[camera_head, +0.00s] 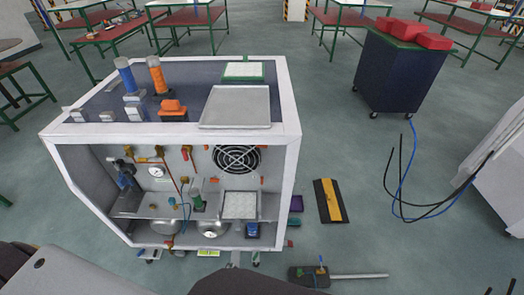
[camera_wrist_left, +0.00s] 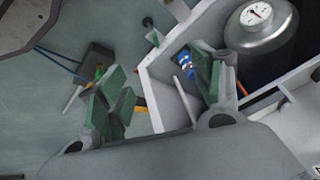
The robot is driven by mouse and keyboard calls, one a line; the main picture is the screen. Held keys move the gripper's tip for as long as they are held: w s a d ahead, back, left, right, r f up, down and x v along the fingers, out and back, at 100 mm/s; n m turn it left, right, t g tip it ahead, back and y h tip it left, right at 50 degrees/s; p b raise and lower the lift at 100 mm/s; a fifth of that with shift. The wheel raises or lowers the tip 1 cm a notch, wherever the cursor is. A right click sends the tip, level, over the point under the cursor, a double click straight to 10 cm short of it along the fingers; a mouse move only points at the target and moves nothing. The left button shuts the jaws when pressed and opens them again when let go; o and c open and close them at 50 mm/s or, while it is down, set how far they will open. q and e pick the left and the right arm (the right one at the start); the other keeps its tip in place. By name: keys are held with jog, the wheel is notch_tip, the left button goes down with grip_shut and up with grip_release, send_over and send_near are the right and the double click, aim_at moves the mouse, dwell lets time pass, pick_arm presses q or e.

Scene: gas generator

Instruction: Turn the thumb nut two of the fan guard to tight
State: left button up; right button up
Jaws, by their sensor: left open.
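The fan guard (camera_head: 237,159) is a round black grille on the back panel inside the open white-framed generator cabinet (camera_head: 290,130) in the head view. Its thumb nuts are too small to make out there. The wrist view does not show the fan guard. My left gripper (camera_wrist_left: 160,95) is open and empty in the left wrist view, its green-padded fingers spread wide. The corner of a white frame and a small blue-and-white part (camera_wrist_left: 184,63) show behind the fingers. I cannot make out the left gripper in the head view. My right gripper is not in view.
Pipes, valves and gauges fill the cabinet's left side. A grey tray (camera_head: 236,108) lies on top. A black-and-yellow ramp (camera_head: 329,201) and a dark box with a handle (camera_head: 310,276) lie on the floor at right. A gauge-topped cylinder (camera_wrist_left: 262,40) stands near the left gripper.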

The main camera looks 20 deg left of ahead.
pick_arm(q)
jog(key=w+d+r+n+t+y+b, duration=0.1)
jog(key=w+d+r+t+b, duration=0.15)
jog(key=w+r, duration=0.7)
jog(key=w+d+r+t+b, duration=0.1)
jog(key=w+r+t+b, duration=0.15)
jog(key=w+r, duration=0.7)
jog(key=w+r+n+t+y+b, duration=0.1)
jog(key=w+r+n+t, duration=0.1)
jog(key=r, duration=1.1)
jog(key=w+d+r+n+t+y+b, duration=0.1)
jog(key=w+r+t, duration=0.4)
jog(key=r, duration=0.8)
jog(key=shift+w+n+y+b, duration=0.2)
jog(key=shift+n+y+b, duration=0.35)
jog(key=shift+n+y, duration=0.15)
jog(key=shift+w+r, duration=0.1)
jog(key=shift+w, duration=0.1)
